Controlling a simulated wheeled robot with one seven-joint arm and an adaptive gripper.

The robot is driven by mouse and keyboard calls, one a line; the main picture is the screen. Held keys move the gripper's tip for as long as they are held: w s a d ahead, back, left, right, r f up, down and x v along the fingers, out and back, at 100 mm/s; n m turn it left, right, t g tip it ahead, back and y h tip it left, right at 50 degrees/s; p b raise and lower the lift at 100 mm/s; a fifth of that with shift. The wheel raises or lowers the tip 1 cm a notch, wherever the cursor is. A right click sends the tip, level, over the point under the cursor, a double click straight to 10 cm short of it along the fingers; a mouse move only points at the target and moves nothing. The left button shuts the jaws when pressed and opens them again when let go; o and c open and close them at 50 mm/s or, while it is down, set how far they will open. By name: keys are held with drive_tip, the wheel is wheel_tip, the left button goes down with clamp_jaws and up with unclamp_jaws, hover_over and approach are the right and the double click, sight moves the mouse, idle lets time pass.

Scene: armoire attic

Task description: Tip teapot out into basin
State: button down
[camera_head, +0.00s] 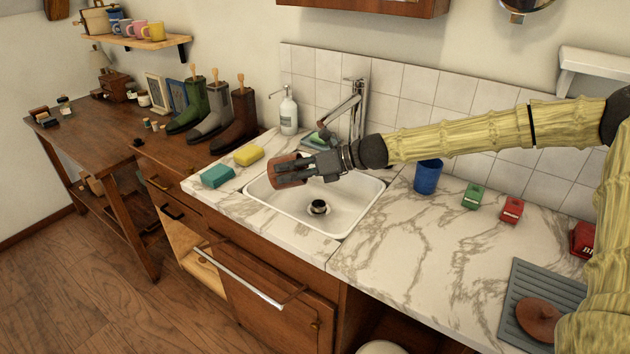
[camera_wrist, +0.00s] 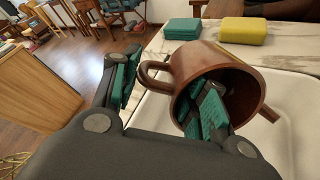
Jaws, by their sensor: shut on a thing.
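The brown teapot (camera_head: 288,171) is over the left part of the white basin (camera_head: 345,212), tipped on its side. In the wrist view the teapot (camera_wrist: 222,58) has its open mouth toward the camera, its handle at the left and its spout pointing down to the right. My gripper (camera_head: 305,168) is shut on the teapot. In the wrist view one finger of my gripper (camera_wrist: 165,95) reaches inside the mouth and the other is outside, by the handle. No liquid is visible. A brown lid (camera_head: 538,318) lies on a grey mat at the lower right.
A yellow sponge (camera_head: 248,154) and a teal sponge (camera_head: 217,175) lie left of the basin. A faucet (camera_head: 355,105) and soap bottle (camera_head: 288,112) stand behind. A blue cup (camera_head: 427,178), green box (camera_head: 472,196) and red box (camera_head: 511,210) stand right.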

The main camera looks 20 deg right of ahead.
sight(269, 174)
drive_tip(key=shift+w+a+f+g+h+p, duration=0.35)
drive_tip(key=shift+h+p, duration=0.35)
drive_tip(key=shift+p, duration=0.8)
drive_tip(key=shift+a+f+g+h+p, duration=0.1)
drive_tip(key=shift+a+g+h+p, duration=0.45)
drive_tip(key=shift+p, duration=0.95)
drive_tip(key=shift+f+h+p, duration=0.1)
drive_tip(key=shift+h+p, duration=0.25)
drive_tip(key=shift+p, duration=0.35)
drive_tip(key=p, duration=0.2)
drive_tip(key=h+p, duration=0.1)
drive_tip(key=p, duration=0.1)
drive_tip(key=shift+w+a+f+h+p, duration=0.2)
drive_tip(key=shift+f+h+p, duration=0.1)
drive_tip(key=shift+f, duration=0.1)
drive_tip(key=shift+f, duration=0.1)
drive_tip(key=h+p, duration=0.1)
drive_tip(key=p, duration=0.3)
drive_tip(key=shift+w+a+f+g, duration=0.1)
drive_tip(key=shift+a+f+g, duration=0.3)
drive_tip(key=shift+a+p, duration=0.1)
drive_tip(key=shift+p, duration=0.2)
drive_tip(key=a+r+h+p, duration=0.1)
drive_tip(key=p, duration=0.2)
drive_tip(key=a+h+p, duration=0.1)
drive_tip(key=p, duration=0.2)
drive_tip(key=shift+w+r+g, duration=0.4)
